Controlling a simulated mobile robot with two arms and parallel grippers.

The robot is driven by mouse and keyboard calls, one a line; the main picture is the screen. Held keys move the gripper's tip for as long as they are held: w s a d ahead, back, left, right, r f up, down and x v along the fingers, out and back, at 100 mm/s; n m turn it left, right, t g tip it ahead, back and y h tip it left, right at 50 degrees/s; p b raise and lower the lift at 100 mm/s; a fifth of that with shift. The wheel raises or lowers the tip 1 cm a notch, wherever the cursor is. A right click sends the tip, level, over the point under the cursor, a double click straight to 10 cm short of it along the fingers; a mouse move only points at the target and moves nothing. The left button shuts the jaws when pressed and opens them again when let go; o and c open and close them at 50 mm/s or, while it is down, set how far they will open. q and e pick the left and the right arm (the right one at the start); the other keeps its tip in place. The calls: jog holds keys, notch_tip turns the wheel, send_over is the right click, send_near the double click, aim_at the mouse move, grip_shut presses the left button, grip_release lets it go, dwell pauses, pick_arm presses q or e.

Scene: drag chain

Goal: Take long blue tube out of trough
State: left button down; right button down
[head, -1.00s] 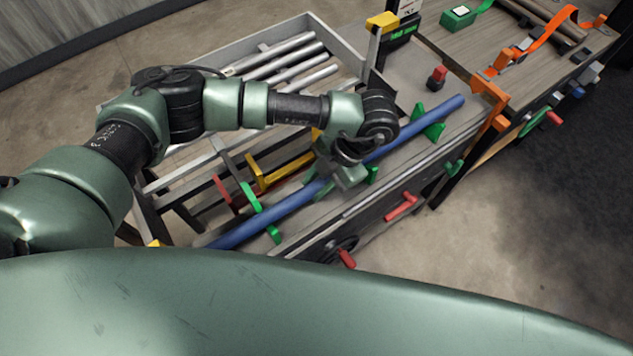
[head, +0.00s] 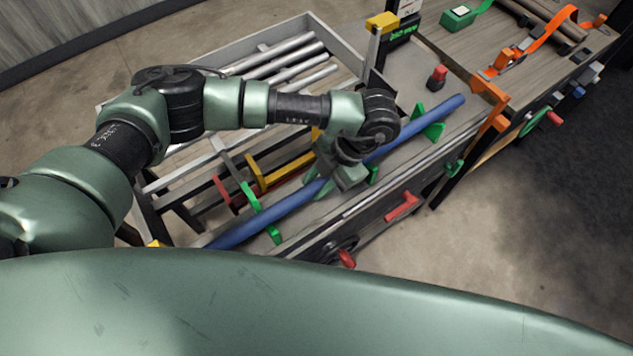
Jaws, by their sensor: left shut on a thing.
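The long blue tube (head: 262,220) runs diagonally from the lower left to the upper right along the front of the bench. It lies between upright green brackets (head: 430,122) that form the trough. My left gripper (head: 325,186) comes down over the middle of the tube and is shut on it. The gripper and wrist hide the tube's middle part. I cannot tell whether the tube is clear of the brackets. My right gripper is not in view.
A tray of silver tubes (head: 285,57) lies behind my left arm. Yellow (head: 285,172) and green (head: 250,197) brackets stand near the tube. A red button (head: 437,77) and an orange frame (head: 491,100) are at the right. Red handles (head: 402,207) stick out in front.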

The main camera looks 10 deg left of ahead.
pick_arm(q)
jog(key=shift+w+d, duration=0.15)
jog(key=shift+w+d+b, duration=0.25)
jog(key=shift+b, duration=0.3)
jog(key=shift+w+d, duration=0.2)
jog(key=c, duration=1)
grip_release()
jog(key=shift+s, duration=0.1)
